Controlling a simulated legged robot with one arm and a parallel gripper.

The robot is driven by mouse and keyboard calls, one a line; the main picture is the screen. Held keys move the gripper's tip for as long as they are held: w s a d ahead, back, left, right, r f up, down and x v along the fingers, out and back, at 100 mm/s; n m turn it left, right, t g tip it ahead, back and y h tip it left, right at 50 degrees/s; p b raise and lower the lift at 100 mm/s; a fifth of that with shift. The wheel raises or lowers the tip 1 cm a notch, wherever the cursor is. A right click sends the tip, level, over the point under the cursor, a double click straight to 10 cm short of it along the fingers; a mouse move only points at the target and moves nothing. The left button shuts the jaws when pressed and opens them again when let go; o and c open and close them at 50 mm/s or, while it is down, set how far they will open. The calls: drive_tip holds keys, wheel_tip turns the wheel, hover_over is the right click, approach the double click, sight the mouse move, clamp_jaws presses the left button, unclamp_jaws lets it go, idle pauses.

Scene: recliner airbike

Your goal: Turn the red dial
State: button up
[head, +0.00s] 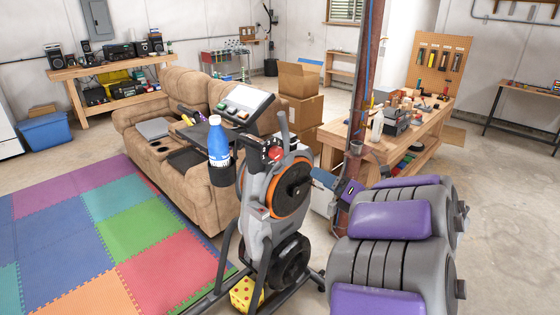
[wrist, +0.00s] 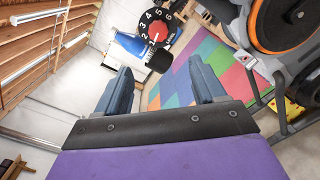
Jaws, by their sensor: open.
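The red dial (wrist: 157,31) shows in the wrist view as a red centre on a black disc with white numbers. In the head view it is a small red spot (head: 275,153) on the exercise bike (head: 254,210), below the console. My gripper (wrist: 160,65) is open and empty, its two blue-grey fingers apart. In the wrist view the dial lies beyond the fingertips, above the gap between them. In the head view my gripper (head: 323,178) is to the right of the bike, apart from the dial.
A blue bottle (head: 218,143) stands in the bike's black holder (head: 221,174). The bike's orange-rimmed wheel (head: 292,186) is between the bottle and my gripper. A tan recliner sofa (head: 140,118) is behind the bike. A workbench (head: 345,130) and a rusty post (head: 364,110) stand behind my gripper.

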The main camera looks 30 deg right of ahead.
sight(279, 156)
drive_tip(key=b+x, duration=0.2)
drive_tip(key=x, duration=1.5)
drive_tip(key=shift+w+a, duration=0.1)
drive_tip(key=shift+a, duration=0.1)
drive_tip(key=shift+c, duration=0.3)
drive_tip(key=c, duration=1)
